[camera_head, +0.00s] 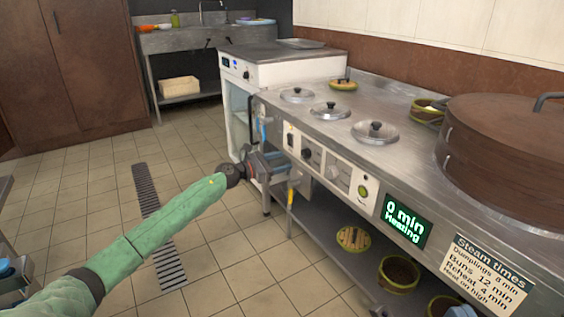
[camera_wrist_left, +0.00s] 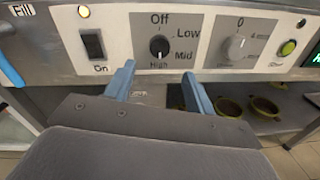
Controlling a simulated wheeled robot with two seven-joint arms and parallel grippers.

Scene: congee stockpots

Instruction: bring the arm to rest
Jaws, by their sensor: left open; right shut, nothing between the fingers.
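My left arm (camera_head: 160,232) reaches from the lower left in the head view. My left gripper (camera_head: 288,167) is at the front panel of the steel counter. In the left wrist view the left gripper (camera_wrist_left: 158,76) is open, with its two blue fingers apart and nothing between them. The fingers point at the panel just below the heat knob (camera_wrist_left: 159,46), marked Off, Low, Mid and High; whether they touch the panel I cannot tell. A light blue tip of my right gripper (camera_head: 461,312) shows at the bottom edge of the head view; it is shut and mostly out of frame.
The counter (camera_head: 375,88) holds lidded wells and a large brown steamer (camera_head: 520,150). A black switch (camera_wrist_left: 93,45), a grey dial (camera_wrist_left: 236,47) and a green button (camera_wrist_left: 287,48) flank the knob. The display (camera_head: 403,221) reads "0 min Heating". Bowls stand on the lower shelf. The tiled floor (camera_head: 95,175) at left is clear.

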